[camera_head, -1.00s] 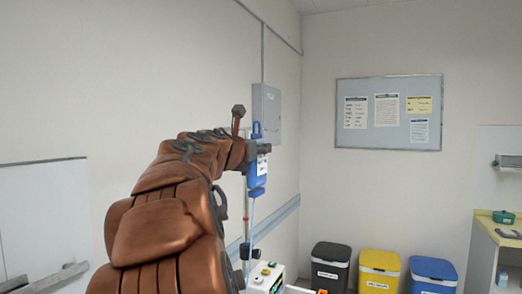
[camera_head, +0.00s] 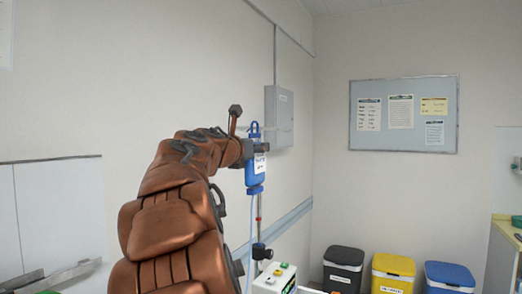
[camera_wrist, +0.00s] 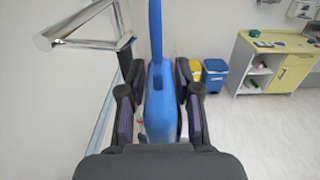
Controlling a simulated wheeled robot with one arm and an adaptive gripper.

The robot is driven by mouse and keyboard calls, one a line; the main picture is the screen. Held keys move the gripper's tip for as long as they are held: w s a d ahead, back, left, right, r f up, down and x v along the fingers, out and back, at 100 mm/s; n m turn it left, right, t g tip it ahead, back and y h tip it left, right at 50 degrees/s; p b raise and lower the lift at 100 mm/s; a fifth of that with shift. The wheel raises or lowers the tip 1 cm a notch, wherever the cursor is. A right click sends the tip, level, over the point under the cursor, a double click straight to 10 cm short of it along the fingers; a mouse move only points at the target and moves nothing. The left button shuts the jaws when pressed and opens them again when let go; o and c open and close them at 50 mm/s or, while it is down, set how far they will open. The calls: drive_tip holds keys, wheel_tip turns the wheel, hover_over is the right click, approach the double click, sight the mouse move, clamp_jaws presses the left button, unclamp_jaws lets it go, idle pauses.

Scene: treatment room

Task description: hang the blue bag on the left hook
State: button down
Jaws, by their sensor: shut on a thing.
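The blue bag (camera_head: 255,174) hangs upright in my gripper (camera_head: 258,148), with a white label on its front and a pale tube below. In the wrist view the bag (camera_wrist: 159,112) stands edge-on between the two dark fingers of my gripper (camera_wrist: 160,100), which are shut on it. Its blue hanging loop (camera_head: 254,129) rises above the fingers. A shiny metal hook arm (camera_wrist: 90,42) shows at the upper left of the wrist view, left of and apart from the bag. I cannot tell whether it is the left hook. The stand's pole (camera_head: 259,207) is partly hidden behind the bag.
A device with coloured buttons (camera_head: 273,280) is low by the pole. A grey wall box (camera_head: 284,118) is behind the bag. Black (camera_head: 343,268), yellow (camera_head: 393,272) and blue bins (camera_head: 449,276) stand at the back wall. A cabinet (camera_wrist: 282,66) is at right.

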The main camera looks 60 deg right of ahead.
drive_tip(key=shift+w+a+f, duration=0.1)
drive_tip(key=shift+w+f, duration=0.25)
drive_tip(key=shift+w, duration=0.55)
drive_tip(key=shift+w+f, duration=0.3)
drive_tip(key=shift+w, duration=0.6)
drive_tip(key=c, duration=0.7)
unclamp_jaws()
drive_tip(key=shift+f, duration=0.1)
drive_tip(key=a, duration=1.2)
drive_tip(key=shift+s, duration=0.25)
